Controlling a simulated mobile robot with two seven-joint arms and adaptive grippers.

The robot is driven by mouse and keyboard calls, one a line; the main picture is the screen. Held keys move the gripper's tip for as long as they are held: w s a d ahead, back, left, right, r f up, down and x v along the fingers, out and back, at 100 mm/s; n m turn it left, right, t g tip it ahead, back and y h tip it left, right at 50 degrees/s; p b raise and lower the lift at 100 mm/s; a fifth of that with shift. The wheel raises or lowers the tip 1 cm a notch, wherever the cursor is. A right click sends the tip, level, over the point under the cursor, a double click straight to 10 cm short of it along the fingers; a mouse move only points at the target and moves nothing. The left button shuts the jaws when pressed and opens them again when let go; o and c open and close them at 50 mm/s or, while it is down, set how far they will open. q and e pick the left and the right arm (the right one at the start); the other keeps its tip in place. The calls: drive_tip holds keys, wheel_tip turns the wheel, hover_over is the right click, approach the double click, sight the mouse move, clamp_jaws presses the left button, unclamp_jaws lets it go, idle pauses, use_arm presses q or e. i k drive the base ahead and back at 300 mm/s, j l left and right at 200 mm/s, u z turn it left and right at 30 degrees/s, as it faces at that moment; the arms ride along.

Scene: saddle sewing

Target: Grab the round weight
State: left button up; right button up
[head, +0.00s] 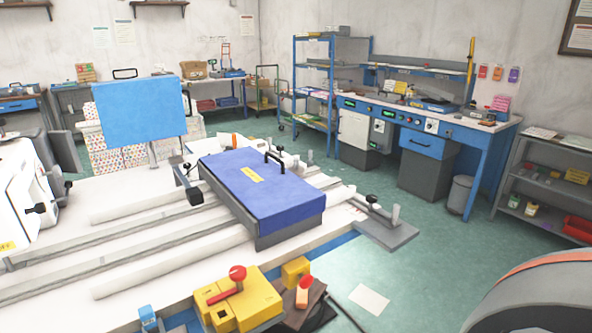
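I cannot make out a round weight for certain in the head view. Neither of my grippers shows in this view.
A yellow box with a red lever (238,296) sits at the table's front edge. A white machine (20,195) stands at the left. A blue workbench (425,131) and shelves are at the back right. Green floor between is mostly clear. A grey curved shape (545,300) fills the lower right.

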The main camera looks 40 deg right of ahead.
sight(298, 171)
drive_tip(key=i+l, duration=0.1)
drive_tip(key=l, duration=0.6)
drive_tip(key=i+l+u, duration=0.1)
drive_tip(key=l, duration=0.3)
drive_tip(key=l+u, duration=0.15)
drive_tip(key=l, duration=0.4)
drive_tip(key=l+u, duration=0.1)
drive_tip(key=l, duration=0.45)
drive_tip(key=l+u, duration=0.15)
drive_tip(key=l, duration=0.4)
drive_tip(key=l+u, duration=0.15)
drive_tip(key=l, duration=0.4)
drive_tip(key=l+u, duration=0.1)
drive_tip(key=l, duration=0.45)
drive_tip(key=k+l+u, duration=0.15)
drive_tip(key=l, duration=0.4)
drive_tip(key=k+l+u, duration=0.15)
drive_tip(key=l, duration=0.4)
drive_tip(key=l+u, duration=0.4)
drive_tip(key=l, duration=1.5)
